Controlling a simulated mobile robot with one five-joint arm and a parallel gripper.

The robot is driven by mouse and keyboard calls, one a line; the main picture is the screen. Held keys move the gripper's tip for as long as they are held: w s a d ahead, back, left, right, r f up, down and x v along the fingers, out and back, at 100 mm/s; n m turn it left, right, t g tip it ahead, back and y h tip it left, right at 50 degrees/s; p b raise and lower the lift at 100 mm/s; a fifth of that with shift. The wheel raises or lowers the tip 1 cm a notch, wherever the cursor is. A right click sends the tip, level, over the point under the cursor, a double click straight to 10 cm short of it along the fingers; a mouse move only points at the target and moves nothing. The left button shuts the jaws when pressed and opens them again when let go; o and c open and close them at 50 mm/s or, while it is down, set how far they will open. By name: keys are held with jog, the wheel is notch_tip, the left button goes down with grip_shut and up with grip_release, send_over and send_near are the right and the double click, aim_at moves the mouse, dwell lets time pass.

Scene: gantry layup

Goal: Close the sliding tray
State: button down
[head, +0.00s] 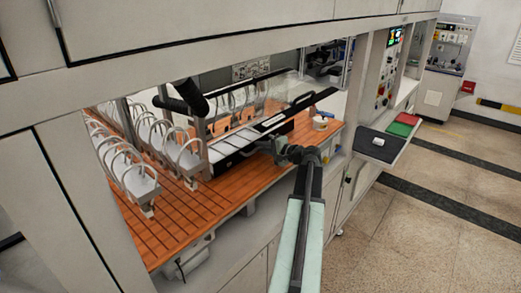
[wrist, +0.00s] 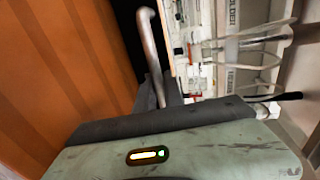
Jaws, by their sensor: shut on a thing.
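The sliding tray (head: 232,160) appears to be the long black and white unit lying across the orange slotted bed in the head view. My gripper (head: 270,147) is at its near side, at the end of my outstretched arm. In the wrist view a bent grey metal handle (wrist: 151,42) runs down between the dark fingers of my gripper (wrist: 160,92). The gripper is shut on this handle. The lower end of the handle is hidden by the fingers. How far the tray stands out cannot be told clearly.
The orange slotted bed (head: 185,205) carries several white blocks with looped hoses (head: 135,180) at the left. A white cabinet frame crosses above the opening. A small round white object (head: 320,123) sits right of my gripper. A side shelf (head: 375,147) stands further right, beside open floor.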

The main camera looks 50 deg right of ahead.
jog(key=shift+w+a+r, duration=0.1)
jog(key=shift+w+a, duration=0.05)
jog(key=shift+w, duration=0.05)
jog(key=c, duration=1.5)
grip_release()
jog(key=shift+o, duration=0.2)
jog(key=p+v, duration=0.1)
jog(key=v, duration=0.6)
jog(key=shift+s+p, duration=0.3)
jog(key=shift+s, duration=0.35)
